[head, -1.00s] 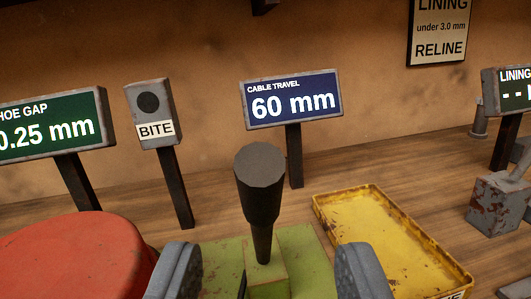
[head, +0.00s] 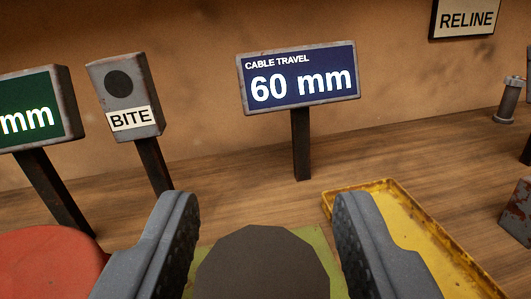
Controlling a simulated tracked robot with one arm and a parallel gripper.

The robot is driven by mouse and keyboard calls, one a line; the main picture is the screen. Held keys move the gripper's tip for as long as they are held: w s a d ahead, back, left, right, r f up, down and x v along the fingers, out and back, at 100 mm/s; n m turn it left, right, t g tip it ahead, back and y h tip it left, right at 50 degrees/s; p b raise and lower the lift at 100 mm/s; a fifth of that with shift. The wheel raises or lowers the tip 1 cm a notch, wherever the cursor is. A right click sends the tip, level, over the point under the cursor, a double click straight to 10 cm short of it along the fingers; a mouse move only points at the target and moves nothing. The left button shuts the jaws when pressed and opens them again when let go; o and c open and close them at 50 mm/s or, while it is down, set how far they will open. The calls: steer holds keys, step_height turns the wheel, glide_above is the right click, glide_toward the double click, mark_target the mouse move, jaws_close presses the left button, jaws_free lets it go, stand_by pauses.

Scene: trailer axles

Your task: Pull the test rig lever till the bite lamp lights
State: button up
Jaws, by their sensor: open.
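The test rig lever's dark knob (head: 262,265) shows at the bottom middle, over a green base (head: 318,242). My gripper (head: 262,215) is open, with one grey finger on each side of the knob and a gap on both sides. The lever's shaft is hidden below the knob. The bite lamp (head: 119,84), a dark round disc on a grey post box above the label BITE, is unlit. The cable travel display (head: 299,80) reads 60 mm.
A green display (head: 35,112) at the left shows only "mm". A red rounded part (head: 48,262) lies below it. A yellow tray (head: 410,228) sits close to the right finger. A RELINE sign (head: 466,20) hangs on the wall.

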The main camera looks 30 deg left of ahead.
steer(key=shift+x, duration=0.95)
